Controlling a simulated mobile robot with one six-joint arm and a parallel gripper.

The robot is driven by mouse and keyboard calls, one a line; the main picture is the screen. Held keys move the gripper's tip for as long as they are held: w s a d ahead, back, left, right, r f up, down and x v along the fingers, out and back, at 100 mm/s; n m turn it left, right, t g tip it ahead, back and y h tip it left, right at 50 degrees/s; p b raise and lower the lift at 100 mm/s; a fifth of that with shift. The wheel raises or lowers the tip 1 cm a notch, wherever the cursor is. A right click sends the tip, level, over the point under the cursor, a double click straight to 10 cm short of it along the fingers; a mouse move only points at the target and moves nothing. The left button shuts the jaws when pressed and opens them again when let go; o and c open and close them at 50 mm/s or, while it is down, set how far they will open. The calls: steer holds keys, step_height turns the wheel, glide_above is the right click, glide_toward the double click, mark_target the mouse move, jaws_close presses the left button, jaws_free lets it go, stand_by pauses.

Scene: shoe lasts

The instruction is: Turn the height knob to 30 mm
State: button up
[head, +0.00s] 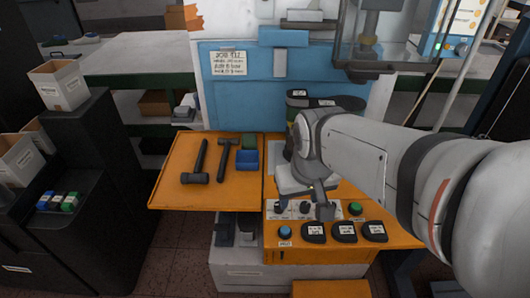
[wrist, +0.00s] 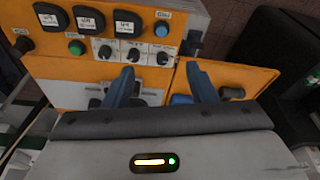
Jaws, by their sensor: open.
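A row of small black knobs on white label plates sits on the orange control panel (wrist: 62,68). In the wrist view they are a left knob (wrist: 104,52), a middle knob (wrist: 133,55) and a right knob (wrist: 163,56). The plate lettering is too small to read, so I cannot tell which one is the height knob or its setting. My gripper (wrist: 160,70) is open and empty, its two blue fingers apart, with the right knob showing between and beyond the tips. In the head view my gripper (head: 322,203) is over the panel and hides part of the row.
Beside the knobs are a green button (head: 355,208), a blue button (head: 285,230) and three black labelled pads, one at the middle (head: 344,231). Two hammers (head: 196,162) and a blue bin (head: 247,160) lie on the orange table (head: 170,190) to the left.

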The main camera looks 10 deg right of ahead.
steer(key=w+f+n+g+p, duration=0.2)
steer(key=w+f, duration=0.3)
steer(key=w, duration=0.5)
steer(key=n+p, duration=0.1)
steer(key=p, duration=0.1)
glide_toward(279, 208)
steer(key=shift+w+d+f+g, duration=0.2)
steer(key=shift+w+f+g, duration=0.15)
steer(key=shift+w, duration=0.4)
step_height(279, 208, down, 8)
steer(key=shift+f+p, duration=0.15)
steer(key=shift+p, duration=0.15)
steer(key=shift+c, duration=0.5)
